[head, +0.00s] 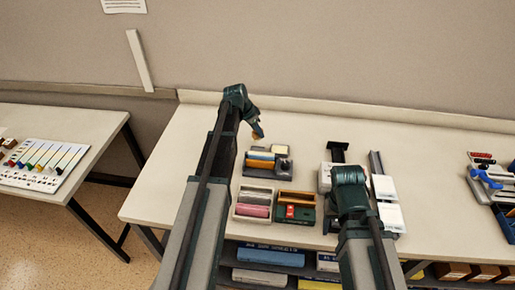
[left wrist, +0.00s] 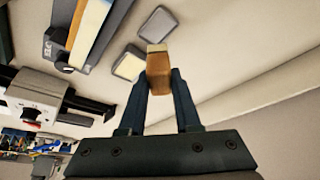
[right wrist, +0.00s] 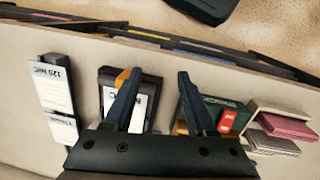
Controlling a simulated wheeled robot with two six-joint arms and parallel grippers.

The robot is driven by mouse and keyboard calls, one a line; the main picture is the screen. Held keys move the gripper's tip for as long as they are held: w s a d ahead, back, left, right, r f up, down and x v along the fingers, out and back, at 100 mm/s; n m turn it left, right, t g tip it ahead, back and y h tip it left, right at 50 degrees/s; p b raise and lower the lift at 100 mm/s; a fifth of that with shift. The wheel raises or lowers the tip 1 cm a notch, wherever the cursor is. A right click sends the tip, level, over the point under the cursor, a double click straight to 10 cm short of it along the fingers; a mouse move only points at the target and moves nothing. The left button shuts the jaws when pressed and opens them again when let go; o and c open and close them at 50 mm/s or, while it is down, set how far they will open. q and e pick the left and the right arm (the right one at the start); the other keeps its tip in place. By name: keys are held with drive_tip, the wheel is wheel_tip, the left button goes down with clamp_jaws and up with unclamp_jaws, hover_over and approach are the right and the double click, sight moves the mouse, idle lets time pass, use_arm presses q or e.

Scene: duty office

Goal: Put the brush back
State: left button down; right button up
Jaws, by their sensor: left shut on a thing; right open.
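The brush, a small orange-brown block with a paler end, is between the fingers of my left gripper (left wrist: 158,88). In the head view the brush (head: 258,133) is a small orange patch at the tip of my left arm, held above the back of the table. The left gripper is shut on it; the finger sides cover part of the brush (left wrist: 159,66). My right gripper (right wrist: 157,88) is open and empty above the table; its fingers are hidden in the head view.
Cream (left wrist: 130,65) and grey (left wrist: 157,22) pads lie near the brush. A cream box (head: 238,211) and a green box (head: 310,215) stand in front. Bare tabletop (head: 165,180) lies left.

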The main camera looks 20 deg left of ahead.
sight(329, 243)
use_arm(q)
wheel_tip(329, 243, down, 2)
drive_tip(key=shift+f+b, duration=0.1)
drive_tip(key=shift+b, duration=0.35)
use_arm(e)
wheel_tip(329, 243, down, 2)
drive_tip(key=shift+f, duration=0.1)
use_arm(q)
wheel_tip(329, 243, down, 4)
drive_tip(key=b, duration=0.3)
drive_tip(key=shift+r+b, duration=0.2)
drive_tip(key=shift+b, duration=0.15)
use_arm(e)
wheel_tip(329, 243, down, 4)
drive_tip(key=shift+r, duration=0.2)
use_arm(q)
drive_tip(key=shift+f+b, duration=0.25)
drive_tip(key=shift+b, duration=0.05)
use_arm(e)
drive_tip(key=shift+f, duration=0.3)
use_arm(q)
drive_tip(key=c, duration=0.6)
unclamp_jaws()
drive_tip(key=shift+r, duration=0.1)
use_arm(e)
drive_tip(key=shift+r, duration=0.15)
